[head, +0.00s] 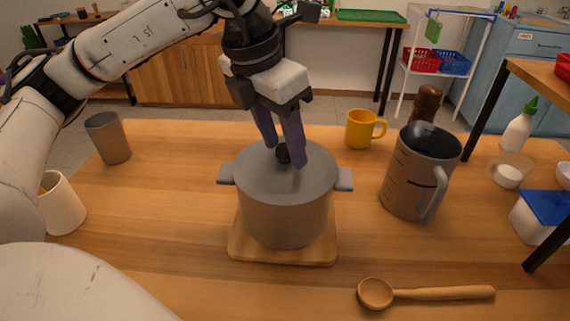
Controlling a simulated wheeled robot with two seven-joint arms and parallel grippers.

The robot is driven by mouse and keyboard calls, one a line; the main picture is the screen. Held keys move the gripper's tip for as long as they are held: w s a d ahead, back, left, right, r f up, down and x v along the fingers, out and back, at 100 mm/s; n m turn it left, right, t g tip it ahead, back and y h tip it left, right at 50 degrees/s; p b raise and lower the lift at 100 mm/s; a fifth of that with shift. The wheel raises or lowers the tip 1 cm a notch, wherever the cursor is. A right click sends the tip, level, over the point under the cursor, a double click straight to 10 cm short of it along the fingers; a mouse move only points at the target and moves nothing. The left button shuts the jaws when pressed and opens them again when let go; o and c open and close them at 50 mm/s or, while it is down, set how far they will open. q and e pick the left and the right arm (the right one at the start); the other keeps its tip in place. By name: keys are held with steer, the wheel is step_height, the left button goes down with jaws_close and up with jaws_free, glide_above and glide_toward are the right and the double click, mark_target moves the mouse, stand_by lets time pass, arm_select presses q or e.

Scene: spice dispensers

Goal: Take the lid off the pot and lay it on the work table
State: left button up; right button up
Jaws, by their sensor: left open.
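A grey pot (287,214) with two side handles stands on a wooden board (282,254) on the wooden work table (150,266). Its grey lid (262,170) sits on top, with a dark round knob (283,154) in the middle. My left gripper (284,154) reaches down from above with its purple fingers apart on either side of the knob. The gripper is open, and I cannot tell whether a finger touches the knob. My right gripper is not in view.
A grey measuring jug (416,178) and a yellow mug (360,130) stand right of the pot. A wooden spoon (430,294) lies at the front right. A grey cup (108,138) and a cream cup (62,204) stand at left. The table between them and the pot is clear.

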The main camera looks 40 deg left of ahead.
arm_select(q)
jaws_close()
